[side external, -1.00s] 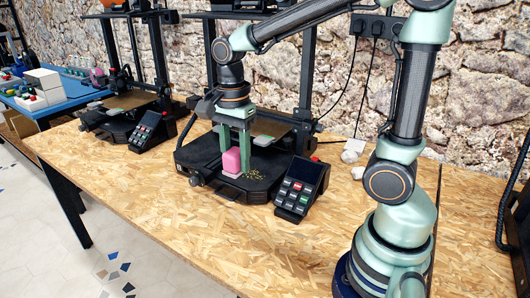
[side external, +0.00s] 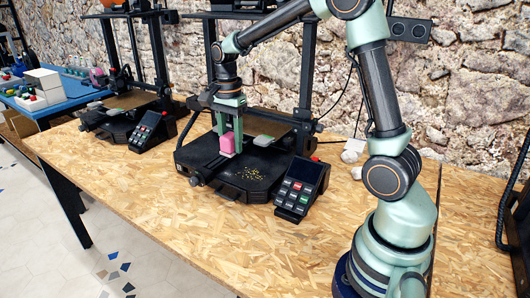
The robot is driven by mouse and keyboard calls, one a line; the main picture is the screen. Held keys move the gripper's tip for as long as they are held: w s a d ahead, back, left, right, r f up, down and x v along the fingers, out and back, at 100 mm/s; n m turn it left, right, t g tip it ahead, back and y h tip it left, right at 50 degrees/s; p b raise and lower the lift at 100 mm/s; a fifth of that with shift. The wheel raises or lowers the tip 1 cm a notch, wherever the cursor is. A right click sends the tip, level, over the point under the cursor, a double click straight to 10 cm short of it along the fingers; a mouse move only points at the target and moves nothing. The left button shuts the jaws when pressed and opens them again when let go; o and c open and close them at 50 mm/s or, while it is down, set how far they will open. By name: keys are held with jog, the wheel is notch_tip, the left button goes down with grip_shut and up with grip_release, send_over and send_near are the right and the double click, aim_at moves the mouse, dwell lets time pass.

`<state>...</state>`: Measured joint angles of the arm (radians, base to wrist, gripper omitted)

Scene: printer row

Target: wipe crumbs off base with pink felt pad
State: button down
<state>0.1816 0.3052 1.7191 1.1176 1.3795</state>
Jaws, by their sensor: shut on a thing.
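The pink felt pad (side external: 227,143) is held between the fingers of my gripper (side external: 229,140), which is shut on it. The pad is at the left rear part of the black printer base (side external: 205,172), close to the bed; I cannot tell whether its underside touches the base. Yellowish crumbs (side external: 251,172) lie scattered on the base's dark top, to the right of and nearer the camera than the pad. Part of the pad is hidden by a finger.
A control screen with coloured buttons (side external: 300,188) stands at the base's right front. The printer's bed (side external: 275,130) and upright frame stand behind. A second printer (side external: 125,108) is to the left. The wooden table's front (side external: 215,225) is clear.

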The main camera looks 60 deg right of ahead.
jog(key=w+d+f, duration=0.3)
jog(key=d, duration=0.4)
send_over(242, 169)
jog(key=shift+a+f, duration=0.25)
jog(key=shift+f, duration=1.25)
jog(key=shift+a+f, duration=0.2)
jog(key=shift+f, duration=1.3)
jog(key=shift+s+f, duration=0.3)
jog(key=shift+f, duration=0.35)
jog(key=shift+s+f, duration=0.25)
jog(key=shift+f, duration=0.35)
jog(key=shift+s, duration=3.4)
jog(key=shift+w, duration=4.1)
jog(key=shift+s+d, duration=0.45)
jog(key=shift+s, duration=3.6)
jog(key=shift+w, duration=3.95)
notch_tip(242, 169, up, 8)
